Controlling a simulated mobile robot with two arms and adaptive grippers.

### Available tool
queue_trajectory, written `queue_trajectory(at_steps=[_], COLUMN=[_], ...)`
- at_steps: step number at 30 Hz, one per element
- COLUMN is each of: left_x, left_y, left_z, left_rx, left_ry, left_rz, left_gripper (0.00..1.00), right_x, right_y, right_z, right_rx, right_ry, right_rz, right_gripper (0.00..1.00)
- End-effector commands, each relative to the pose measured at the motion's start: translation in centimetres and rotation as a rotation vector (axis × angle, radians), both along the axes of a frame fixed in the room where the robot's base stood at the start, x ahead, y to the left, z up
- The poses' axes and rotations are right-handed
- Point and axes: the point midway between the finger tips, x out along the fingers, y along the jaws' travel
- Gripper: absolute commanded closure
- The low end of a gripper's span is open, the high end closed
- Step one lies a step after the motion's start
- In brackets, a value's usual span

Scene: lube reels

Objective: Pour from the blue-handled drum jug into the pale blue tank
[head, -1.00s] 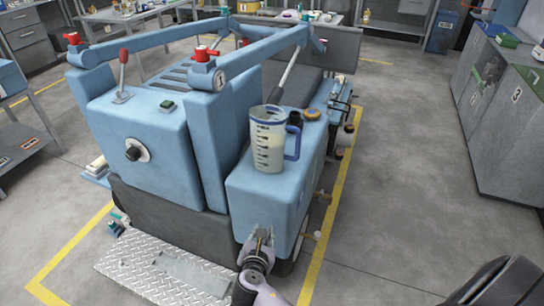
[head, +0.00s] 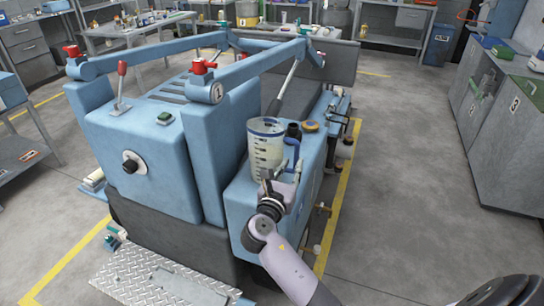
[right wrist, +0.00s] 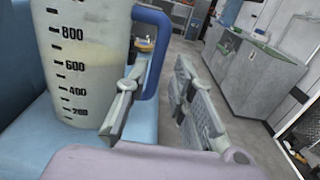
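The drum jug (head: 266,157), clear with dark graduation marks and a blue handle (head: 291,154), stands upright on the pale blue tank (head: 238,212). Pale liquid shows inside it. In the right wrist view the jug (right wrist: 85,60) fills the left side, with its handle (right wrist: 155,50) to the right. My right gripper (head: 276,187) is just in front of the handle, low beside the jug. In the right wrist view its fingers (right wrist: 160,105) are apart, with the handle beyond the gap, nearer the left finger. My left gripper is not in view.
A black neck (head: 293,132) and a yellow-orange cap (head: 312,126) stand on the tank's top behind the jug. A blue rail (head: 260,62) runs above and behind. Grey cabinets (head: 510,130) stand at right. Floor between them is clear.

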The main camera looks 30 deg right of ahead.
Motion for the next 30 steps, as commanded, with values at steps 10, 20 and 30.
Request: queue_trajectory(at_steps=[10,20,30], left_x=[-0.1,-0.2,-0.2], left_y=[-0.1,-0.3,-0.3], left_z=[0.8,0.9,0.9], left_rx=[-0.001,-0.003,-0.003], left_ry=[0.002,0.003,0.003], left_rz=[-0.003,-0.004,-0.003], left_gripper=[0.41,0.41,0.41], right_x=[2.4,4.2,4.1], right_y=[-2.5,-4.4,-4.4], right_z=[0.3,0.0,0.0], right_rx=[-0.001,0.001,0.001], right_ry=[0.0,0.0,0.0], right_rz=[-0.002,0.0,0.0], right_gripper=[0.77,0.77,0.91])
